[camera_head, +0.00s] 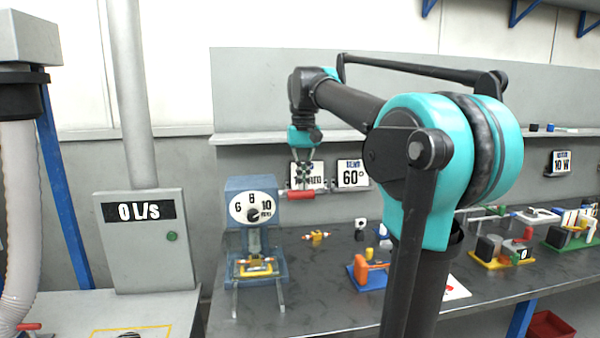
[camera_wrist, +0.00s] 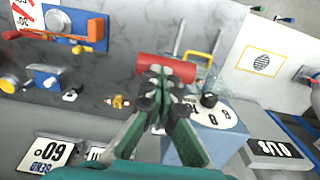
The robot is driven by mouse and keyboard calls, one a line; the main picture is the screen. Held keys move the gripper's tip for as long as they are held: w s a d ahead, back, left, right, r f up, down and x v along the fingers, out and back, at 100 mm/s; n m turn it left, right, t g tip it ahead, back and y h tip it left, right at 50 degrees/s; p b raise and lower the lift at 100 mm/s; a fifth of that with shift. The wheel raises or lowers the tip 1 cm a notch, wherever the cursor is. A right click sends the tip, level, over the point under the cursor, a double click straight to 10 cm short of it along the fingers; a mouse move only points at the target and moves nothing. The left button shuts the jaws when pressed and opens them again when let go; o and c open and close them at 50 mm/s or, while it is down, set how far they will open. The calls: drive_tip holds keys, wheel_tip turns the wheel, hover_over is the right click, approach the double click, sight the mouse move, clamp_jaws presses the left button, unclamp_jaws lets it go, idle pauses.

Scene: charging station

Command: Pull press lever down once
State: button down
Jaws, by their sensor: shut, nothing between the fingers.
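The blue press (camera_head: 241,190) stands at the left end of the bench, with a white 6-8-10 dial (camera_head: 241,207) on its front. Its lever ends in a red cylindrical handle (camera_head: 300,194), which sticks out to the right at about dial height. My gripper (camera_head: 303,182) is shut and empty, with its fingers pointing down just above the handle. In the wrist view the red handle (camera_wrist: 168,66) lies across the fingertips (camera_wrist: 164,78), which cover part of it. I cannot tell whether they touch it. The press body (camera_wrist: 190,148) is to the right there.
A yellow fixture (camera_head: 256,270) sits at the press base. A blue block with an orange handle (camera_head: 370,268) and a small yellow-orange part (camera_head: 316,236) are on the bench to the right. A "60°" sign (camera_head: 353,174) is behind. A grey "0 L/s" box (camera_head: 146,245) stands left.

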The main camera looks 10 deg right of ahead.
sight(304, 192)
drive_tip(key=shift+f, duration=0.15)
drive_tip(key=shift+s+f, duration=0.2)
drive_tip(key=shift+f, duration=0.35)
drive_tip(key=shift+s+f, duration=0.15)
drive_tip(key=shift+f, duration=0.5)
drive_tip(key=shift+s+f, duration=0.25)
drive_tip(key=shift+f, duration=1)
drive_tip(key=shift+s+f, duration=0.1)
drive_tip(key=shift+f, duration=1.2)
drive_tip(key=shift+f, duration=1.25)
